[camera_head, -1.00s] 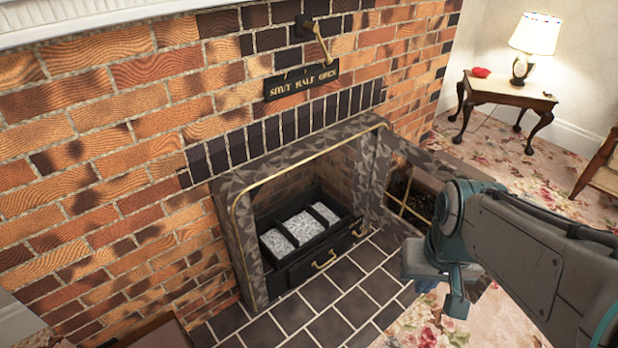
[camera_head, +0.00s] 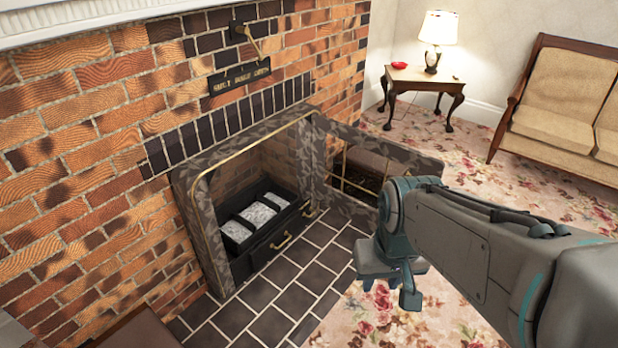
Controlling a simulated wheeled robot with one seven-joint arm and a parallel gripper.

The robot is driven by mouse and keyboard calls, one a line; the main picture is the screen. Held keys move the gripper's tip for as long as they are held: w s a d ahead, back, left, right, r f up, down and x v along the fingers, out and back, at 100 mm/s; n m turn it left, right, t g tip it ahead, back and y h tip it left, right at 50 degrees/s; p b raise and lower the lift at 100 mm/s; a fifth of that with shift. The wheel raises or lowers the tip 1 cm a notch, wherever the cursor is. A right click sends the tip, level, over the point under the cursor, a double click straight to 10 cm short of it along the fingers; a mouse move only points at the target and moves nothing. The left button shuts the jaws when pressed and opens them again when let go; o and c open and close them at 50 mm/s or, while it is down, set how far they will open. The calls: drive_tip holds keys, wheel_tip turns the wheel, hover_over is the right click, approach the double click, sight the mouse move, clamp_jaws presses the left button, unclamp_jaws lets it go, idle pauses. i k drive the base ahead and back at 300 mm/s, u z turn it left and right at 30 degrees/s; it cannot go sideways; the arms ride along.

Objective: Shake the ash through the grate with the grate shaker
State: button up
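The grate (camera_head: 238,231) is a dark box inside the open fireplace, with pale grey ash (camera_head: 259,213) showing between its dark bars. A brass handle (camera_head: 281,241) is on its dark front, and a small knob sits at its right end. I cannot make out a separate grate shaker. My gripper (camera_head: 388,290) hangs at the end of my arm, right of the hearth and over its edge by the carpet, apart from the grate. Its fingers are small and partly hidden, so I cannot tell if they are open. I see nothing held.
The patterned fireplace door (camera_head: 345,201) stands swung out to the right, close behind my gripper. A brass lever (camera_head: 252,42) is on the brick wall above a lettered plate (camera_head: 240,77). The tiled hearth (camera_head: 268,300) is clear. A lamp table (camera_head: 418,78) and sofa (camera_head: 556,100) are farther back.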

sight(305, 211)
drive_tip(key=z, duration=0.35)
drive_tip(key=i, duration=1.7)
drive_tip(key=u, duration=0.7)
